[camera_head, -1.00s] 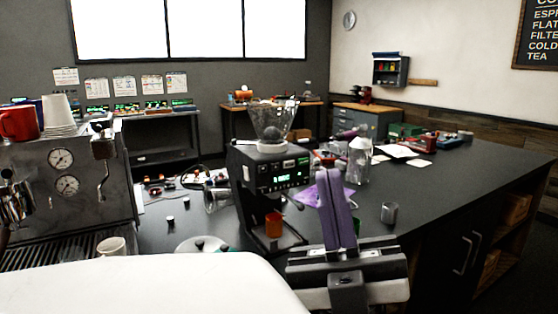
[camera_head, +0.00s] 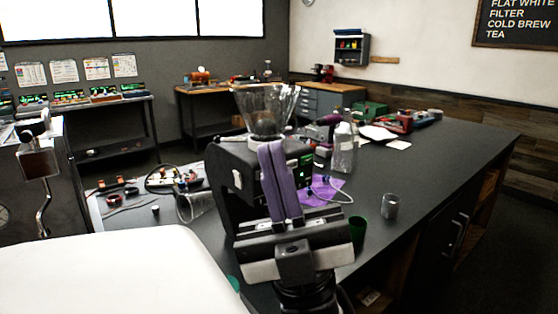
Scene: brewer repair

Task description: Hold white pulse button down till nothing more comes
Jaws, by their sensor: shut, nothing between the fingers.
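The black grinder (camera_head: 222,190) stands on the counter with a clear hopper (camera_head: 262,105) on top. Something dark lies in the bottom of the hopper. A small white button or switch (camera_head: 237,179) shows on the grinder's left side; I cannot tell whether it is the pulse button. Green lit marks (camera_head: 307,165) show on the front panel. My gripper (camera_head: 271,146) has purple fingers, shut and empty, pointing up in front of the grinder. It covers much of the front panel and the spout area. Whether the fingers touch the grinder cannot be told.
A green cup (camera_head: 357,232) and a grey metal cup (camera_head: 390,206) stand right of the gripper. A clear bottle (camera_head: 343,152) and a purple cloth (camera_head: 325,190) are behind. Loose parts (camera_head: 187,183) lie left of the grinder. The counter's right side is mostly clear.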

